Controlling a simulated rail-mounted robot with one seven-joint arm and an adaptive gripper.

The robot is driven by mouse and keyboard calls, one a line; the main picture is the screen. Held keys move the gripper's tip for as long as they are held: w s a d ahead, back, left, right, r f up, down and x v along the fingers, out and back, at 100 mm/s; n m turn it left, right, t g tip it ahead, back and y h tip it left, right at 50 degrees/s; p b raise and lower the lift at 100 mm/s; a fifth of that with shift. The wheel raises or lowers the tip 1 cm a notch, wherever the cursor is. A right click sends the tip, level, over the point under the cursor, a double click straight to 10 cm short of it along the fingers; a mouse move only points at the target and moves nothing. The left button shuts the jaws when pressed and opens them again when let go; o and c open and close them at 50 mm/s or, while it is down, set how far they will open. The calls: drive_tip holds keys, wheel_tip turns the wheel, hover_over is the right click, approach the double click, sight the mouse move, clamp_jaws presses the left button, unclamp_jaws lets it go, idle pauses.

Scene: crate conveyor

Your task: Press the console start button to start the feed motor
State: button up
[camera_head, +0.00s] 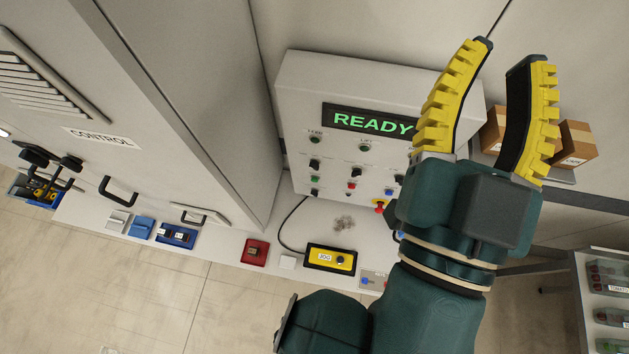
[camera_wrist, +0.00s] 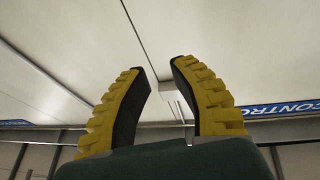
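The console (camera_head: 302,88) is a pale sloped box with a green READY display (camera_head: 366,121). Its face carries several small buttons and knobs, including green buttons (camera_head: 315,178) at the left and a red one (camera_head: 351,186) in the middle. I cannot read which is the start button. My arm and gripper cover the console's right part. My gripper (camera_head: 511,52) is open and empty, its yellow ribbed fingers pointing up, in front of the console's right edge. In the wrist view, my gripper (camera_wrist: 160,73) also shows open with nothing between the fingers.
A grey cabinet marked CONTROL (camera_head: 101,138) stands at the left. On the bench are a yellow jog box (camera_head: 331,258), a red tray (camera_head: 255,252) and a blue tray (camera_head: 176,236). Cardboard boxes (camera_head: 574,146) sit on a shelf at the right, behind my gripper.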

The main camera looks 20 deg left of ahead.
clamp_jaws()
drive_tip(key=shift+c, duration=1.5)
unclamp_jaws()
